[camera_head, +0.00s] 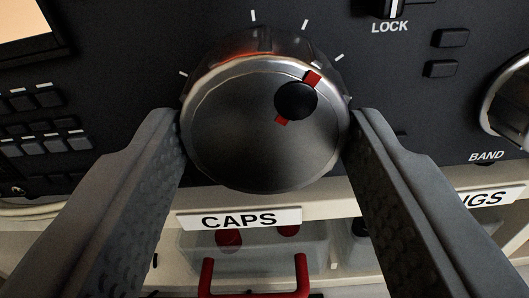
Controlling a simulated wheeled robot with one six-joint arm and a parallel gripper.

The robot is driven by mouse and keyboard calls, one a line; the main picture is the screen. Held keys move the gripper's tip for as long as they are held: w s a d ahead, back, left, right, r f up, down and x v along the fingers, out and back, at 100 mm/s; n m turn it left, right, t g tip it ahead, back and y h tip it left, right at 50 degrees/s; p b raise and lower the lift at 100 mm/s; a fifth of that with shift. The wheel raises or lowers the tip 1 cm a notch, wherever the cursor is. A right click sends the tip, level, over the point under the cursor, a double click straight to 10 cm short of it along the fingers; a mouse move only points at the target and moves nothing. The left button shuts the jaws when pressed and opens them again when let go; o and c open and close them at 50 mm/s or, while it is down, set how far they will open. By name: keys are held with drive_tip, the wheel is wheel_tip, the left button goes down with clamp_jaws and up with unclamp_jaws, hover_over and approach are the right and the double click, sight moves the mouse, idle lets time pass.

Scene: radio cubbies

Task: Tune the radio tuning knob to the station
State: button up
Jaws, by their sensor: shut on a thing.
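The tuning knob (240,135) is a large round metallic knob on the dark radio panel (130,40). A black finger dimple and a red marker line sit at the upper right of its face, the line pointing up and to the right. White tick marks ring its upper side. My gripper (268,125) is shut on the knob, one finger at its left side and one at its right. The fingers hide parts of the panel beside the knob.
A second knob, marked BAND, (508,105) is at the right edge. Small buttons (45,120) are at left, and a LOCK switch (392,8) is at top right. Below are a shelf edge with a CAPS label (238,219), a clear bin (190,255) and a red handle (302,275).

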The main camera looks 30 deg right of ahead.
drive_tip(key=shift+m, duration=0.3)
drive_tip(key=o, duration=1)
drive_tip(key=shift+c, duration=0.2)
drive_tip(key=v, duration=1.7)
drive_tip(key=shift+s+a, duration=0.2)
